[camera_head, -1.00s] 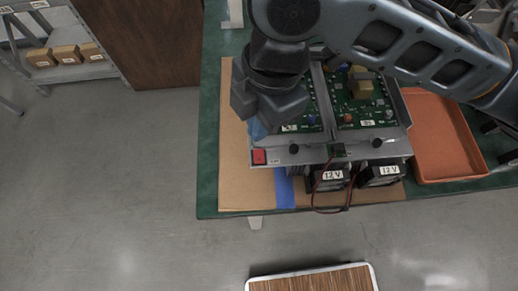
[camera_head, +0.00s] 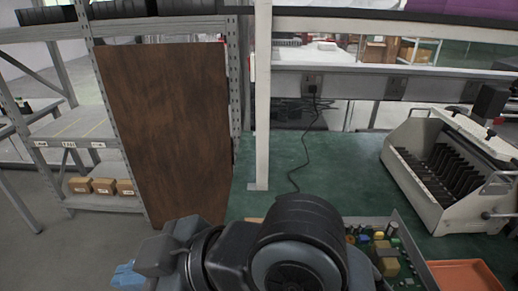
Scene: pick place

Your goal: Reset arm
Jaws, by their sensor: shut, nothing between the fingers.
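My arm fills the bottom middle of the head view, with its dark joints in front of the workbench. My gripper (camera_head: 128,275) is at the bottom left, its light blue fingertips shut and empty, out over the floor to the left of the bench. A circuit board (camera_head: 384,258) with green surface and several components shows at the bottom right, partly hidden by my arm.
The green workbench (camera_head: 350,190) has clear room behind my arm. A white rack-like machine (camera_head: 455,170) stands at its right. An orange tray (camera_head: 460,277) is at the bottom right. A brown wooden panel (camera_head: 165,130) and shelves with small boxes (camera_head: 103,186) stand at the left.

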